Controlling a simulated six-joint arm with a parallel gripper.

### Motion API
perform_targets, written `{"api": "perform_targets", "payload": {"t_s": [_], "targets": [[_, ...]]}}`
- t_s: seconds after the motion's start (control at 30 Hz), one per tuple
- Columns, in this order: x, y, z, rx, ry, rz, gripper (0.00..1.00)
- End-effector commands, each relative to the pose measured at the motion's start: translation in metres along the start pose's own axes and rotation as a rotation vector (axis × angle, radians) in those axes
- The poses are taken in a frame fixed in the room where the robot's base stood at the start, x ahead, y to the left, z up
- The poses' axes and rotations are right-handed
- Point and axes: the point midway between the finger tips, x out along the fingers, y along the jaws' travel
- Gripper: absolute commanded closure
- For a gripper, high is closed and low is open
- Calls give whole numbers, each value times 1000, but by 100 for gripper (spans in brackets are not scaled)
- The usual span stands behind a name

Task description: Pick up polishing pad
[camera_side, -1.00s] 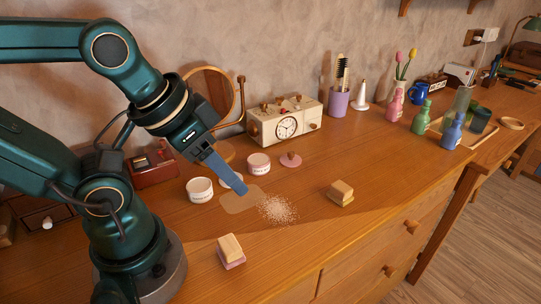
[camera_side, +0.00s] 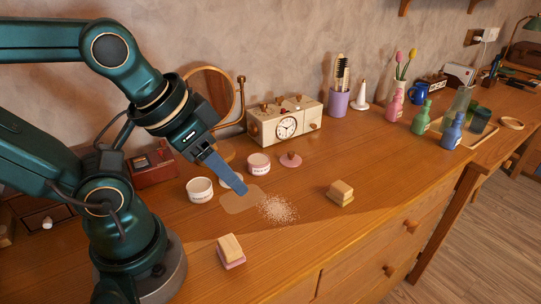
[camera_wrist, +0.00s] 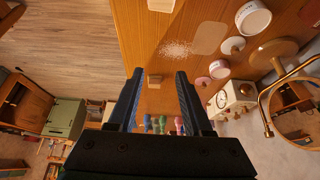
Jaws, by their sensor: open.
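Two small blocks with wooden tops look like polishing pads; which one the task means I cannot tell. One block with a yellowish base (camera_side: 340,193) sits on the wooden top, right of a patch of white powder. It also shows in the wrist view (camera_wrist: 154,81), between the fingers in the picture but well beyond them. The other block with a pink base (camera_side: 231,252) lies nearer the front edge; its wooden top shows at the upper edge of the wrist view (camera_wrist: 161,5). My gripper (camera_wrist: 159,74) is open and empty. In the side view its blue fingers (camera_side: 240,188) point down above the tan mat.
White powder (camera_side: 278,209) lies beside a flat tan mat (camera_side: 238,203). White jars (camera_side: 199,190), a pink knobbed lid (camera_side: 291,160), a clock (camera_side: 287,127) and a round mirror stand behind. Bottles (camera_side: 421,118) stand far right. The front wooden surface between the blocks is clear.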

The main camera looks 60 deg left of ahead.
Motion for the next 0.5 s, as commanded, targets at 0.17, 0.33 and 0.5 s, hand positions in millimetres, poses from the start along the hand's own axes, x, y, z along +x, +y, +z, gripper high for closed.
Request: {"api": "perform_targets", "payload": {"t_s": [0.17,0.33,0.5], "targets": [[0,0,0,0,0,0,50],[0,0,0,0,0,0,35],[0,0,0,0,0,0,15]]}}
